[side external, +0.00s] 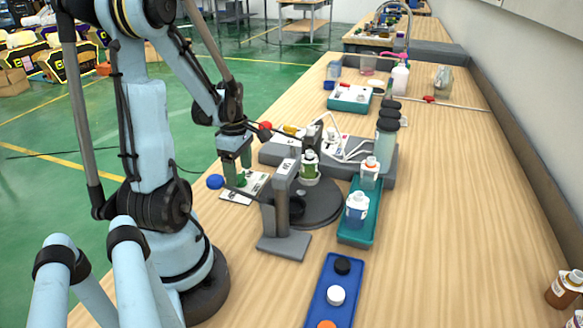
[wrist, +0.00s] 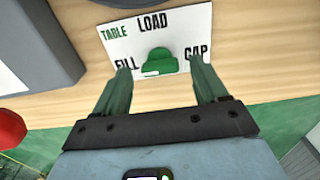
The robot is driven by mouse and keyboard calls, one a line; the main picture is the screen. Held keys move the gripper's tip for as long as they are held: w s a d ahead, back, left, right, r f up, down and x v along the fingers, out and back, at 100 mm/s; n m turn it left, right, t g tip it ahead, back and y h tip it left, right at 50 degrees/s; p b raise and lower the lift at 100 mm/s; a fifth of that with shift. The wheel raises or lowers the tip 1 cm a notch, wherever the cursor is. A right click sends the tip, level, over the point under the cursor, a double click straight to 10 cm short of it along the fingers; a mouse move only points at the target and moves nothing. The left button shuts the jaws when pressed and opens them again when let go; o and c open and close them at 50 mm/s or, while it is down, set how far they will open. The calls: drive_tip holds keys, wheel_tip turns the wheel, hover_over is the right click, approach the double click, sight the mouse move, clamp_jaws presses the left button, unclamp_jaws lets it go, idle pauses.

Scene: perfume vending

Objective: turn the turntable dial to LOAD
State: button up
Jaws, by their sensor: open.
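The green dial (wrist: 157,62) sits on a white panel (wrist: 113,56) marked TABLE, with LOAD above the dial, FILL at left and CAP at right. A white mark shows on the dial's near-left edge; I cannot tell surely which label it points at. My gripper (wrist: 160,67) is open, one green finger on each side of the dial, with gaps visible. In the side view my gripper (side external: 237,170) points down over the panel (side external: 238,197), and the dial is not clearly seen. The dark round turntable (side external: 318,207) carries a green-liquid bottle (side external: 309,166).
A grey post stand (side external: 285,240) with a blue-ended lever (side external: 215,181) is close beside the panel. A red ball (wrist: 10,128) is at the wrist view's left. A teal tray (side external: 352,238) with bottles and a blue tray (side external: 318,305) with caps lie to the right.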

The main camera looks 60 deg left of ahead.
drive_tip(key=shift+f, duration=0.4)
drive_tip(key=c, duration=1.1)
drive_tip(key=shift+o, duration=0.2)
